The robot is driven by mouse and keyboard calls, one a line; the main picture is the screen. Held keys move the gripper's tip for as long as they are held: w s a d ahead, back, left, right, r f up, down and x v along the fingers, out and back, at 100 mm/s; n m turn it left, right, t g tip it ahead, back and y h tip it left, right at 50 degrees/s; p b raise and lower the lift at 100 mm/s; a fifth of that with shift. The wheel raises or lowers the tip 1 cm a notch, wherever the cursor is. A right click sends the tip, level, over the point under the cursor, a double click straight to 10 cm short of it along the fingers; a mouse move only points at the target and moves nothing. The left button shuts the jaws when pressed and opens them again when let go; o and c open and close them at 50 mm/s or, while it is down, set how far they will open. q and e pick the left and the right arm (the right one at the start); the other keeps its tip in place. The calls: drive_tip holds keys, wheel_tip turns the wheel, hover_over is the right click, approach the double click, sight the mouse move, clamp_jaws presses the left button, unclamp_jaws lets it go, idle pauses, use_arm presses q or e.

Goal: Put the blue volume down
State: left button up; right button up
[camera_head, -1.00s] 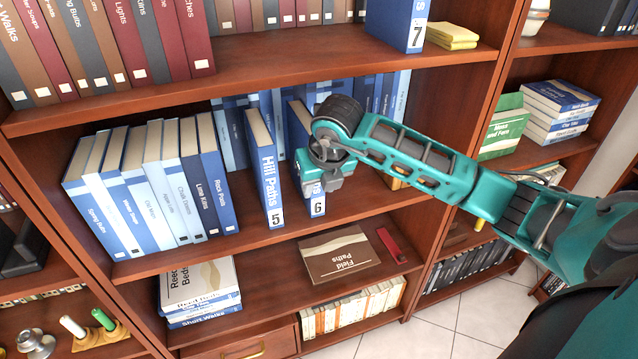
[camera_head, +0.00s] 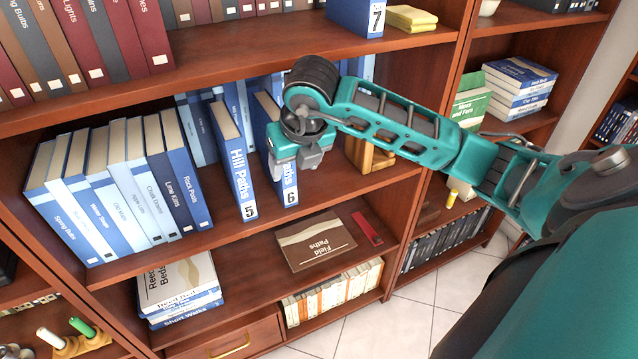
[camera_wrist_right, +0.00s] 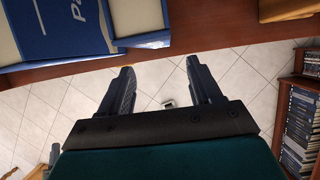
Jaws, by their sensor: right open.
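A blue volume marked 6 (camera_head: 289,187) stands upright on the middle shelf, just right of the similar blue Hill Paths volume marked 5 (camera_head: 241,178), with a narrow gap between them. My right gripper (camera_head: 302,152) is in front of volume 6 and covers part of its spine. In the right wrist view the jaws (camera_wrist_right: 160,84) are open, with only floor between them. Blue books with pale page edges show beyond them, with part of a title on one (camera_wrist_right: 65,25); I cannot tell which volume each is. My left gripper is not in view.
A leaning row of blue books (camera_head: 122,190) fills the shelf's left part. More blue books (camera_head: 197,135) stand behind. A wooden block (camera_head: 371,154) is to the right, partly behind my arm. A blue volume 7 (camera_head: 357,17) stands on the shelf above. Field Paths (camera_head: 316,243) lies below.

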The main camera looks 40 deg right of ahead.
drive_tip(key=s+a, duration=0.2)
drive_tip(key=s, duration=0.8)
drive_tip(key=s+a+f+n+g+y, duration=0.1)
drive_tip(key=s+a+f+y, duration=0.15)
drive_tip(key=a, duration=0.35)
drive_tip(key=s+a+f+n+g+y, duration=0.1)
drive_tip(key=s+a+y, duration=0.1)
drive_tip(key=a+y, duration=0.25)
drive_tip(key=a+r+m+t+y, duration=0.2)
drive_tip(key=a+r+m+y, duration=0.3)
drive_tip(key=a+r+y, duration=0.65)
drive_tip(key=w+d+f+m+t+h, duration=0.3)
drive_tip(key=w+f+m+t+h, duration=0.1)
drive_tip(key=m+t, duration=0.4)
drive_tip(key=w+d+f+m+t+h, duration=0.3)
drive_tip(key=w+d+m+t, duration=0.15)
drive_tip(key=m, duration=0.55)
drive_tip(key=s+d+f+m+g+h, duration=0.1)
drive_tip(key=s+f+m+g+h, duration=0.2)
drive_tip(key=f, duration=0.7)
drive_tip(key=s+d+f+m+g+h, duration=0.1)
drive_tip(key=s+f+m+g+h, duration=0.2)
drive_tip(key=f+m, duration=0.3)
wheel_tip(320, 180, down, 5)
drive_tip(key=shift+s+d+r+h+b, duration=0.1)
drive_tip(key=shift+s+d+h+b, duration=0.2)
drive_tip(key=shift+s+h, duration=0.45)
